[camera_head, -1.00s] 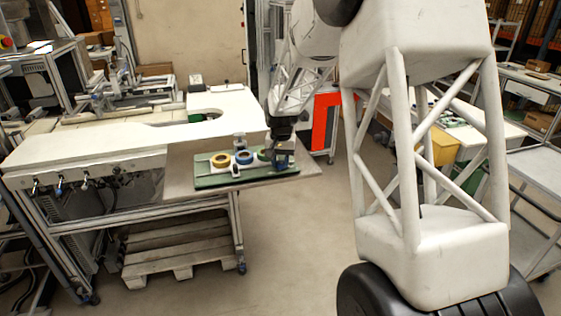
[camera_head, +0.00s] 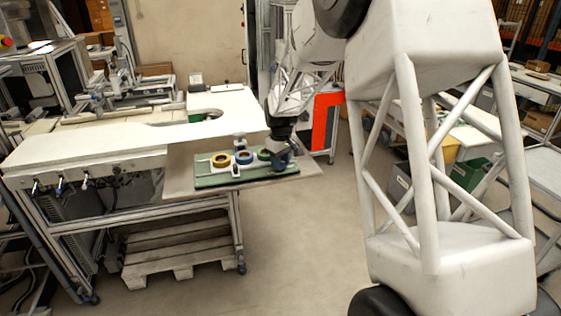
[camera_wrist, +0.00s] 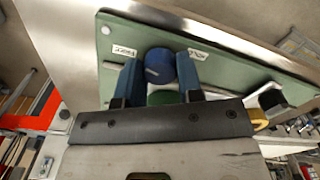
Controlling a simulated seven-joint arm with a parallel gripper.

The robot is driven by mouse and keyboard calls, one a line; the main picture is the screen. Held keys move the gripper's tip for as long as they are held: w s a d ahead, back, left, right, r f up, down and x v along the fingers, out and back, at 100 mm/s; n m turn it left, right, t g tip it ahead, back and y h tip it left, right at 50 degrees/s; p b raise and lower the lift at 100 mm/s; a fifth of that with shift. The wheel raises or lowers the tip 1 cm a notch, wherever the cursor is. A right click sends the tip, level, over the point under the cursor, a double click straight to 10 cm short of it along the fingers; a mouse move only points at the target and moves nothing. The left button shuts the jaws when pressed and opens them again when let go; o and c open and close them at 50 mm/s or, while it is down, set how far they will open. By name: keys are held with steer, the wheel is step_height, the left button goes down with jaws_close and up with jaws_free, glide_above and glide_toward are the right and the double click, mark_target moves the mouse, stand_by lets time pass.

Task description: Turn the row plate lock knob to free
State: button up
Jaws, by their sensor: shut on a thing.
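The row plate lock knob (camera_wrist: 159,64) is a round blue knob with a pale line on its top. It stands on the green plate (camera_wrist: 228,62) in the wrist view, between two small white labels, the left one (camera_wrist: 123,50) and the right one (camera_wrist: 199,54). Their writing is too small and turned to read surely. My gripper (camera_wrist: 158,72) has a blue finger on each side of the knob and is shut on it. In the head view my gripper (camera_head: 281,162) is at the right end of the green plate (camera_head: 215,181) and hides the knob.
The plate lies on a board (camera_head: 178,170) at the white bench's (camera_head: 110,142) right end. Open floor lies in front.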

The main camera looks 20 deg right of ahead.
steer(key=shift+n, duration=0.8)
steer(key=o, duration=0.9)
steer(key=shift+r, duration=0.1)
steer(key=shift+r, duration=3.8)
